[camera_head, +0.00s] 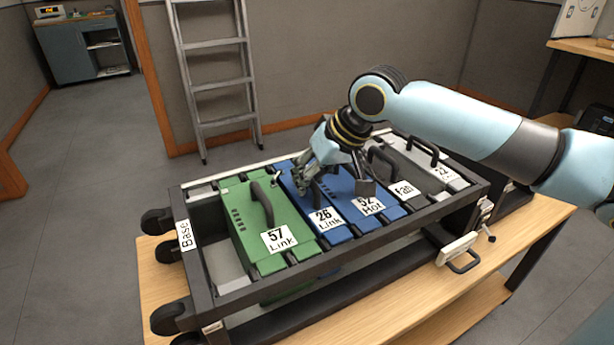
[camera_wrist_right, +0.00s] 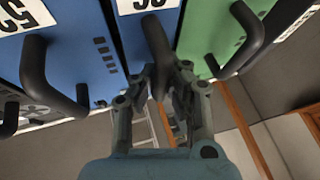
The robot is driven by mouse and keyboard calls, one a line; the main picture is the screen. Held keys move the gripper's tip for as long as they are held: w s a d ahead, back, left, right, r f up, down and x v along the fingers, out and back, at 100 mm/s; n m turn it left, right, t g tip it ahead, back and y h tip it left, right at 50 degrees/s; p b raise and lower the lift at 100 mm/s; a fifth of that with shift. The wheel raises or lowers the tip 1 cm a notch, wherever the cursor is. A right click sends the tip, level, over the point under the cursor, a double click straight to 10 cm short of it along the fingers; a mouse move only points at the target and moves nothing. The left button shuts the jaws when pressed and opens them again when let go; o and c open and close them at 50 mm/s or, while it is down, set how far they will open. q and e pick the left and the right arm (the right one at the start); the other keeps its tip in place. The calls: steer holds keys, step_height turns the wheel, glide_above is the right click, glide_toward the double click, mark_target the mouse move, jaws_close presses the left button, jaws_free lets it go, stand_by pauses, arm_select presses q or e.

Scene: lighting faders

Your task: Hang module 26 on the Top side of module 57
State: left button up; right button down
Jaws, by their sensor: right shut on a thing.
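Module 57 (camera_head: 247,215) is a green box labelled "57 Link" with a black handle, seated in the frame on the left. Module 26 (camera_head: 332,231) is a narrower blue box labelled "26 Link", directly right of module 57. My right gripper (camera_head: 305,181) is over module 26 and shut on its black handle; the handle also shows between the fingers in the right wrist view (camera_wrist_right: 157,50). The green module shows beside it in the wrist view (camera_wrist_right: 215,30). My left gripper is not in view.
The dark frame labelled "Base" (camera_head: 186,235) rests on a wooden table (camera_head: 372,322). Blue module 52 (camera_head: 372,206), labelled "Hot", and grey modules (camera_head: 425,170) sit to the right. A ladder (camera_head: 216,84) leans on the wall behind.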

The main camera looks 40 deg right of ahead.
steer(key=c, duration=1.9)
jaws_free()
steer(key=shift+f, duration=0.1)
steer(key=o, duration=0.5)
steer(key=shift+f, duration=0.1)
steer(key=shift+s, duration=0.1)
